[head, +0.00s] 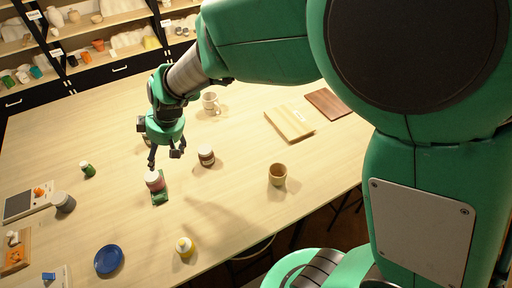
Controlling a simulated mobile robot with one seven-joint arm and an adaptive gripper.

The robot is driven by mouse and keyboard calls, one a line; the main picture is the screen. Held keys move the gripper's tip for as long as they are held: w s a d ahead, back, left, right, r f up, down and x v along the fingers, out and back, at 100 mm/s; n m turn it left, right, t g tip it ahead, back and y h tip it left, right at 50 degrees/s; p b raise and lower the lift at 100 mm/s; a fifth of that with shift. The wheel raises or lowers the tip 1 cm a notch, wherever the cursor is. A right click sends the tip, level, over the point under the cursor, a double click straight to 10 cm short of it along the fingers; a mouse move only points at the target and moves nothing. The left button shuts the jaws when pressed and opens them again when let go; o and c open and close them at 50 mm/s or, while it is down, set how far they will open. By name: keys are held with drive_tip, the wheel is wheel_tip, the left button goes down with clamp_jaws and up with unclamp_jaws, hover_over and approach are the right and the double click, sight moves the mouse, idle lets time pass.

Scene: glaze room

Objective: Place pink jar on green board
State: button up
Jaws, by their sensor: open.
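The pink jar (154,182) has a white lid and stands upright at the far part of a small green board (160,197). The near part of the board shows bare below the jar. My gripper (165,158) is open just above and behind the jar, with its fingers pointing down. One fingertip is close to the jar's lid; I cannot tell if it touches. Part of the board behind the jar is hidden.
A dark-labelled jar (206,156) stands close to the right. The table between is clear.

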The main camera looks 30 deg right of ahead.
drive_tip(key=s+d+r+m+t+h, duration=0.1)
drive_tip(key=s+d+r+m, duration=0.3)
drive_tip(key=s+d+r, duration=0.8)
drive_tip(key=s+d+r+m+h, duration=0.1)
drive_tip(key=s+d+r+m, duration=0.1)
drive_tip(key=s+d, duration=0.2)
drive_tip(key=s+d+r+m+t+h, duration=0.1)
drive_tip(key=s+d+r+m, duration=0.1)
drive_tip(key=s, duration=0.8)
drive_tip(key=shift+s+d+r+m, duration=0.15)
drive_tip(key=shift+d+r+m, duration=0.15)
drive_tip(key=shift+d+r, duration=0.65)
drive_tip(key=shift+d+f, duration=0.2)
drive_tip(key=shift+f, duration=0.1)
drive_tip(key=shift+f+b, duration=0.6)
drive_tip(key=shift+b, duration=0.05)
